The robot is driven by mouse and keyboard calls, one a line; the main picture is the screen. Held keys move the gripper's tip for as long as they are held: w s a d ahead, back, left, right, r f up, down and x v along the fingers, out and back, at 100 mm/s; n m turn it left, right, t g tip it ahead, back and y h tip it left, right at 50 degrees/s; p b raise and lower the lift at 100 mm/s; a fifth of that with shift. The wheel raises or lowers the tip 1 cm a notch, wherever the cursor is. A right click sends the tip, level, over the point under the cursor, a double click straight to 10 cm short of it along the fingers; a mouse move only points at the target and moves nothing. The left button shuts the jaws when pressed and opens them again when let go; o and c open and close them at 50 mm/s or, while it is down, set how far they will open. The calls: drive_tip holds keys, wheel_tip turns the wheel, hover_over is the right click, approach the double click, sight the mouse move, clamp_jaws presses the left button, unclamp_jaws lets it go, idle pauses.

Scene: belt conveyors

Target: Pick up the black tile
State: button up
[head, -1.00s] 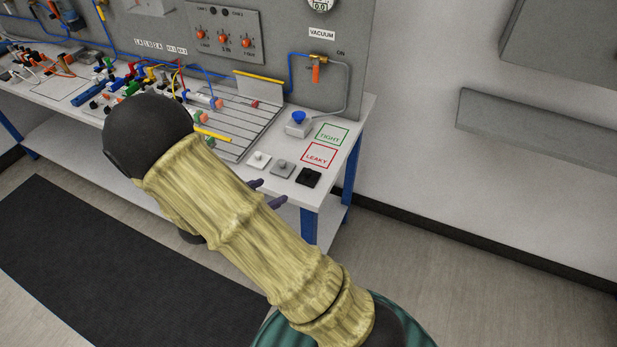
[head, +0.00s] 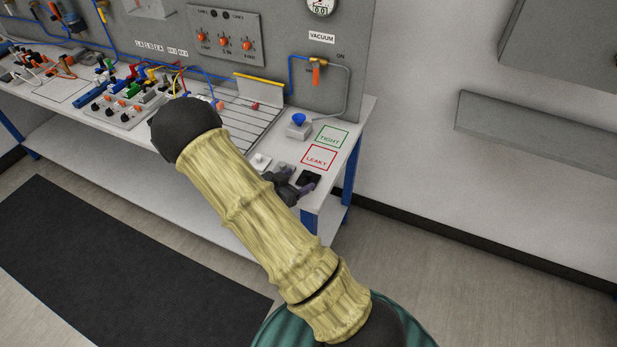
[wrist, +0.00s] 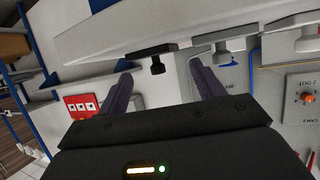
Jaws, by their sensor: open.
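The black tile (head: 311,177) lies on the bench top near its right front corner, last in a row with the grey tile (head: 286,168) and the white tile (head: 262,161). My gripper (head: 293,181) is open and empty, beside the black tile on its near left side; one finger partly overlaps the tile in the head view. In the wrist view, the bench appears inverted, and the black tile with its small knob (wrist: 155,50) shows beyond and between the fingertips (wrist: 161,72). I cannot tell whether a finger touches it.
A green "TIGHT" square (head: 332,137) and a red "LEAKY" square (head: 319,157) are marked behind the tiles. A blue suction cup on a small block (head: 298,127) stands behind the white and grey tiles. The upright panel (head: 330,80) rises at the bench's back.

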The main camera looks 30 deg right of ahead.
sight(305, 176)
drive_tip(key=shift+d, duration=0.15)
drive_tip(key=shift+p+x, duration=0.85)
drive_tip(key=shift+x, duration=1.85)
drive_tip(key=shift+r, duration=0.1)
drive_tip(key=c, duration=0.7)
